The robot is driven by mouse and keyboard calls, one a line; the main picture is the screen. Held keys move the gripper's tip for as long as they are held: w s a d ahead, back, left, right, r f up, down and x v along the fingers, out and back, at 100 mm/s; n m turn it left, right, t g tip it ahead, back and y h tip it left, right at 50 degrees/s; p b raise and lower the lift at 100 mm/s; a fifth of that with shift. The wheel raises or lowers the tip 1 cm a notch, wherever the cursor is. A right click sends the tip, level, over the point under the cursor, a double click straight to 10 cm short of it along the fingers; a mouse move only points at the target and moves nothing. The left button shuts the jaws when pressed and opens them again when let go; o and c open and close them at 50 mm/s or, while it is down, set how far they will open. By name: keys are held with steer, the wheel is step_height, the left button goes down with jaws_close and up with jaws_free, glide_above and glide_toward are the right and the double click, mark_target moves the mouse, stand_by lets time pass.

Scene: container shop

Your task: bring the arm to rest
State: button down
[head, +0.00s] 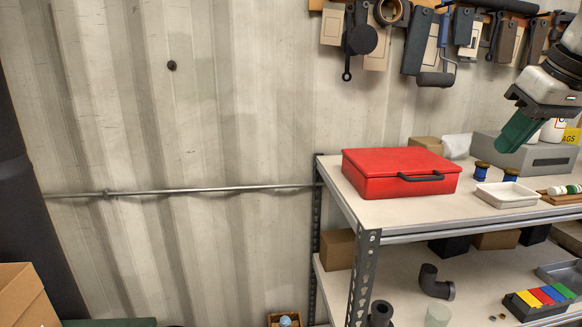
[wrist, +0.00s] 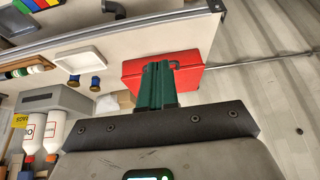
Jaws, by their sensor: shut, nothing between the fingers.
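My gripper (head: 517,132) is at the right of the head view, raised above the shelf top, with its green fingers pointing down and to the left. In the wrist view my gripper (wrist: 157,68) shows its green fingers closed together with nothing between them. Behind the fingers in the wrist view is the red case (wrist: 190,64), partly hidden by them. In the head view the red case (head: 395,172) lies closed on the left end of the shelf top, apart from my gripper.
The metal shelf (head: 350,200) carries a white tray (head: 506,195), blue spools (head: 481,172) and a grey bin (head: 545,155). Its lower level holds a black pipe elbow (head: 434,283) and a tray of coloured blocks (head: 538,299). Tools hang on the wall above.

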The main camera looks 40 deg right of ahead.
steer(key=w+a+f+n+t+y, duration=0.1)
steer(key=w+a+f+t+y, duration=0.15)
steer(key=w+f, duration=0.45)
steer(key=w+a+f+n+t+y, duration=0.15)
steer(key=w+a+f, duration=0.25)
steer(key=w, duration=0.4)
steer(key=w+a+f+y, duration=0.1)
steer(key=w+a+f, duration=0.1)
steer(key=a+f, duration=0.45)
steer(key=w+a+f+y, duration=0.15)
steer(key=a+f, duration=0.25)
steer(key=f, duration=0.6)
steer(key=s+a+f+g, duration=0.1)
steer(key=s+a+f, duration=0.25)
steer(key=f, duration=0.25)
steer(key=s+a+f+g+h, duration=0.1)
steer(key=s+a+f+g, duration=0.1)
steer(key=a+f, duration=0.35)
steer(key=s+a+f+g, duration=0.1)
steer(key=s+a+f, duration=0.15)
steer(key=f, duration=0.55)
steer(key=s+f+n+g+h, duration=0.1)
steer(key=s+f, duration=0.3)
steer(key=s, duration=0.4)
steer(key=s+f+n+g+h, duration=0.2)
steer(key=s+f, duration=0.3)
steer(key=s, duration=0.4)
steer(key=shift+g, duration=0.5)
